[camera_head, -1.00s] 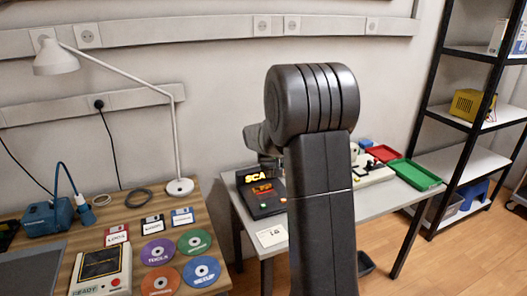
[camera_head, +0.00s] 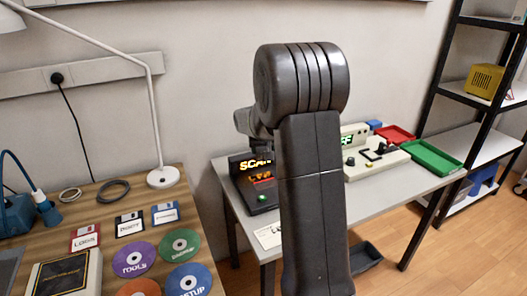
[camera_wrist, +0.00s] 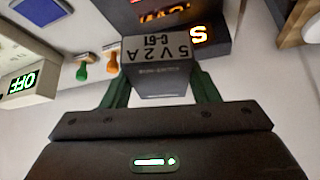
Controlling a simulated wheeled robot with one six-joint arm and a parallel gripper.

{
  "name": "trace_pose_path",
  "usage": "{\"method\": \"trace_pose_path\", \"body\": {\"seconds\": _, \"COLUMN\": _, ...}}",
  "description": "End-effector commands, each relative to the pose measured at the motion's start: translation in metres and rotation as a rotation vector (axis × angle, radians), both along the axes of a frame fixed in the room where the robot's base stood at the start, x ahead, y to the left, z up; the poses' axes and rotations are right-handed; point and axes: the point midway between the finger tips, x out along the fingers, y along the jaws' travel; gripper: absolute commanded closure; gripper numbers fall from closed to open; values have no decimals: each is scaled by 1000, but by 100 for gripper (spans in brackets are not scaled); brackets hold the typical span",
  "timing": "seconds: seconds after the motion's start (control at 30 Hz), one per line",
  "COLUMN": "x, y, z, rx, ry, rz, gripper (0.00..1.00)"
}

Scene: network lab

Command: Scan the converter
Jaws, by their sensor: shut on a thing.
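The converter (camera_wrist: 157,80) is a dark block in the wrist view. Its grey label reads "5V2A C-61" upside down. My gripper (camera_wrist: 163,88) is shut on it, with a green finger on each side. In the head view my own arm hides the gripper and converter. The scanner (camera_head: 262,196), a black unit with a lit yellow "SCAN" sign, an orange display and a green button, stands on the grey table left of my arm. Part of the scanner (camera_wrist: 205,20) shows beyond the converter in the wrist view; I cannot tell the gap between them.
A white device (camera_head: 378,162) with a green display stands right of my arm; the wrist view shows "OFF" on it. Red (camera_head: 395,134) and green (camera_head: 435,158) trays lie beyond. A wooden desk (camera_head: 112,200) with discs and floppies is left, a black shelf rack (camera_head: 480,152) right.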

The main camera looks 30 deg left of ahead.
Motion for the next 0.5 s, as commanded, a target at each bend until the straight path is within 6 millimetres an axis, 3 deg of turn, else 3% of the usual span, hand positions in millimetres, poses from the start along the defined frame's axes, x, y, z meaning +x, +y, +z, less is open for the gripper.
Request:
{"method": "trace_pose_path", "body": {"seconds": 0.17, "x": 0, "y": 0, "z": -11, "rx": 0, "ry": 0, "rz": 0, "gripper": 76}}
{"method": "trace_pose_path", "body": {"seconds": 0.5, "x": 0, "y": 0, "z": -54, "rx": 0, "ry": 0, "rz": 1, "gripper": 76}}
